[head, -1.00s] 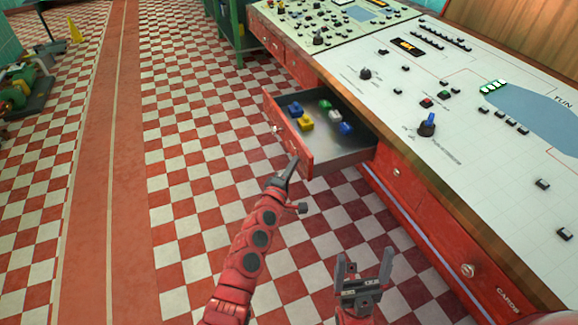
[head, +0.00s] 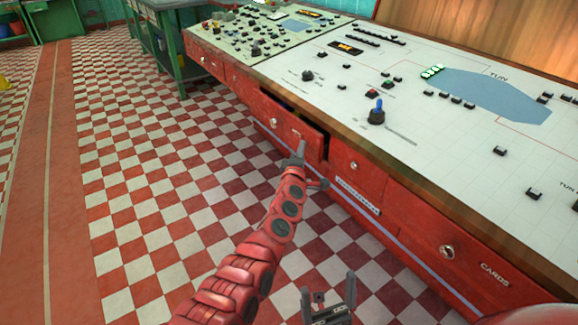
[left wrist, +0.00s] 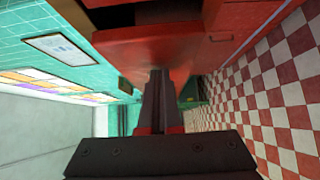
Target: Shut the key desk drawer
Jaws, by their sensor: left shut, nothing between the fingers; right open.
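The key desk drawer (head: 284,127) is red with a small round knob and stands only slightly out from the desk front. A narrow dark gap shows along its top, and its contents are hidden. My left gripper (head: 300,150) is shut and empty, with its tip at the right part of the drawer front. In the left wrist view the shut fingers (left wrist: 158,85) point at the red drawer front (left wrist: 145,50) and appear to touch it. My right gripper (head: 328,292) is open and empty, low in the head view, away from the drawer.
The desk's control panel top (head: 330,100) carries buttons and a blue-tipped lever (head: 377,112). Another red drawer (head: 355,172) beside it and the CARDS drawer (head: 447,250) look shut. A green metal table (head: 160,45) stands behind. The checkered floor (head: 150,190) is clear.

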